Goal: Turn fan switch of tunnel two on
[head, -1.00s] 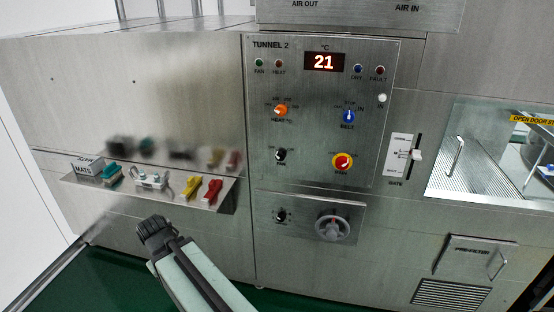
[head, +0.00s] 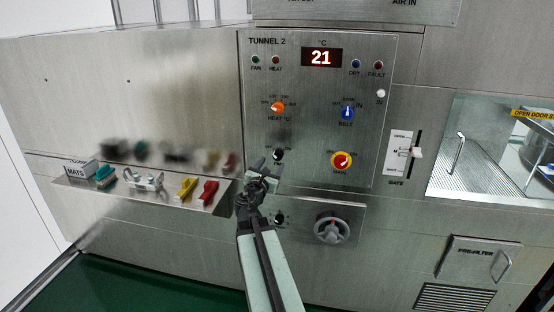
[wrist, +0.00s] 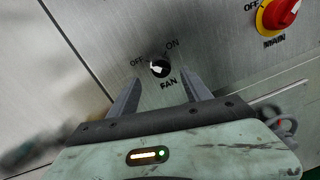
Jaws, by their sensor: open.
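The Tunnel 2 fan switch is a small black knob (head: 278,155) with a white mark, low on the left of the steel control panel (head: 320,135). In the wrist view the fan knob (wrist: 159,68) has OFF at its upper left and ON at its upper right; the white mark looks turned toward the OFF side. My gripper (head: 267,166) is open and empty, just below and left of the knob in the head view. In the wrist view my gripper (wrist: 164,82) has one finger on each side below the knob, apparently not touching it.
The red and yellow main switch (head: 341,161) is right of the fan knob. The orange heat knob (head: 277,107) and blue belt knob (head: 347,113) are above. Below are another black knob (head: 279,217) and a grey handwheel (head: 332,229).

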